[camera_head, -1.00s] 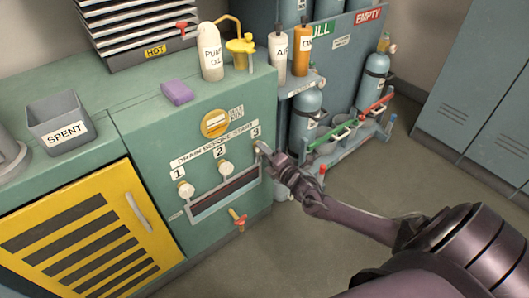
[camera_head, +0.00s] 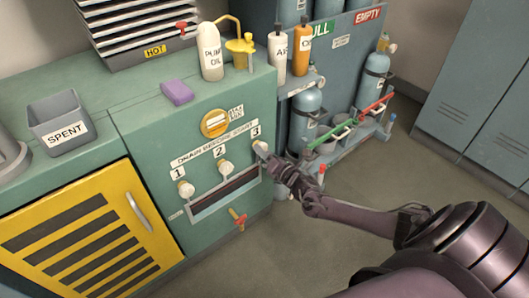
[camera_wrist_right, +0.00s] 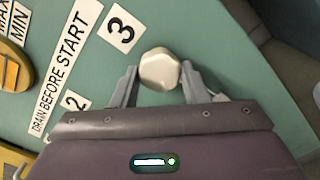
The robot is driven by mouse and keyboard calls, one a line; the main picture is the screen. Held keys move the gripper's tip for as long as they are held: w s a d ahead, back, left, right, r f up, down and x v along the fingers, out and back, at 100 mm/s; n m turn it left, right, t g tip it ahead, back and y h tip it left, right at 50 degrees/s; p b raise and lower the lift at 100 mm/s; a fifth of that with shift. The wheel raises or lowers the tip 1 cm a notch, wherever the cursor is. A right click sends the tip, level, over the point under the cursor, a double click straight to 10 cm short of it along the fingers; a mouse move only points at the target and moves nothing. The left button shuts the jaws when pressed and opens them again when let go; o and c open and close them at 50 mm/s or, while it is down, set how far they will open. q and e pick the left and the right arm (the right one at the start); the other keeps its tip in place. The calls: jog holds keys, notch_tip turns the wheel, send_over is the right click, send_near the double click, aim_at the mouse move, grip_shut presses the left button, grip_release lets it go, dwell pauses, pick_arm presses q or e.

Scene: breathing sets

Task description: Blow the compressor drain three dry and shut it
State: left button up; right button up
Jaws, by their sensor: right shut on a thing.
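The drain three knob (camera_head: 260,147) is a pale round knob under the "3" label at the right end of the "DRAIN BEFORE START" row on the green compressor cabinet. My right gripper (camera_head: 268,156) is at this knob, coming in from the lower right. In the right wrist view the faceted pale knob (camera_wrist_right: 160,70) sits between the two grey fingertips of my right gripper (camera_wrist_right: 160,78), which is shut on it. Knobs one (camera_head: 186,189) and two (camera_head: 226,168) stand to its left, above a dark slot (camera_head: 225,192). My left gripper is not in view.
A red and orange valve (camera_head: 239,219) sits below the slot. A purple sponge (camera_head: 177,92), a pump oil bottle (camera_head: 211,52) and a grey "SPENT" bin (camera_head: 62,125) stand on top. Blue cylinders (camera_head: 306,115) stand in a rack at right.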

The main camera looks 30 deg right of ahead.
jog(key=shift+f, duration=0.1)
jog(key=o, duration=0.9)
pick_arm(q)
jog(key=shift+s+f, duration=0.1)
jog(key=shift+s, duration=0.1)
pick_arm(e)
jog(key=shift+o, duration=0.3)
jog(key=shift+s, duration=0.1)
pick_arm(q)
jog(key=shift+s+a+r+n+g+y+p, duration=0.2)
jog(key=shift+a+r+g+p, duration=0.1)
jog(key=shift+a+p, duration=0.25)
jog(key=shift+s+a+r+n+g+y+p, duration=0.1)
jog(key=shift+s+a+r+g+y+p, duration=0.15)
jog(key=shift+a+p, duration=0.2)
pick_arm(e)
jog(key=s, duration=0.7)
jog(key=shift+s+d, duration=0.3)
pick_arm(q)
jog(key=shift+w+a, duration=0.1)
